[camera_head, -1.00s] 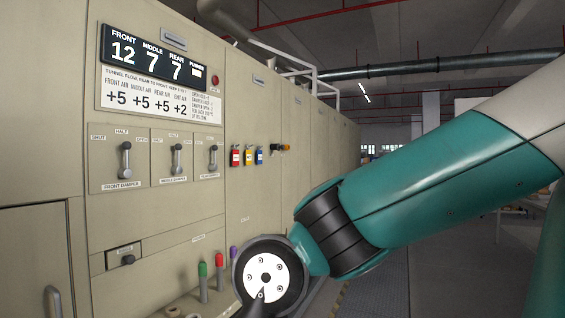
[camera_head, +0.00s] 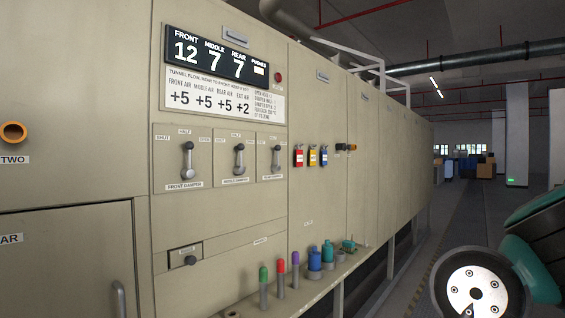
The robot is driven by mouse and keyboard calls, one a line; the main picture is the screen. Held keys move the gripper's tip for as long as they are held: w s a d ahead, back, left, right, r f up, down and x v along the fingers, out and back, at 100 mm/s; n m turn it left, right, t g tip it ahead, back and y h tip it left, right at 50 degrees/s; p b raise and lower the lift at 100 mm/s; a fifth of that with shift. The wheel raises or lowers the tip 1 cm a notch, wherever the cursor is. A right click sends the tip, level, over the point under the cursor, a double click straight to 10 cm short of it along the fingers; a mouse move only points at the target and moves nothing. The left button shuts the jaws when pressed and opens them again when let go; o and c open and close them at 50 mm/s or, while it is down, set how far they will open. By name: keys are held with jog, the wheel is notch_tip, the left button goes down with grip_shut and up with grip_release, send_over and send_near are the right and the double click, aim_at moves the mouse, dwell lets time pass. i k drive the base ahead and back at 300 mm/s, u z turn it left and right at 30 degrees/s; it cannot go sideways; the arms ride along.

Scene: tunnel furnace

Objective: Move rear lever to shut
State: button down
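Three damper levers sit on plates on the furnace's beige front panel. The rear damper lever (camera_head: 276,160) is the rightmost, with its dark knob up, near the half mark. The middle damper lever (camera_head: 239,160) and the front damper lever (camera_head: 188,161) stand much the same way to its left. My arm shows only at the lower right, far from the levers. My gripper is not in the picture, so its state is hidden.
A display panel (camera_head: 217,56) hangs above the levers. Red, yellow and blue tags (camera_head: 311,156) are right of them. A ledge below holds green, red and purple handles (camera_head: 280,276) and blue items (camera_head: 315,262). The aisle floor (camera_head: 462,219) is open at right.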

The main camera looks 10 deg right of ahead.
aim_at(274, 167)
jog(key=z, duration=0.4)
jog(key=i, duration=1.1)
jog(key=u, duration=0.55)
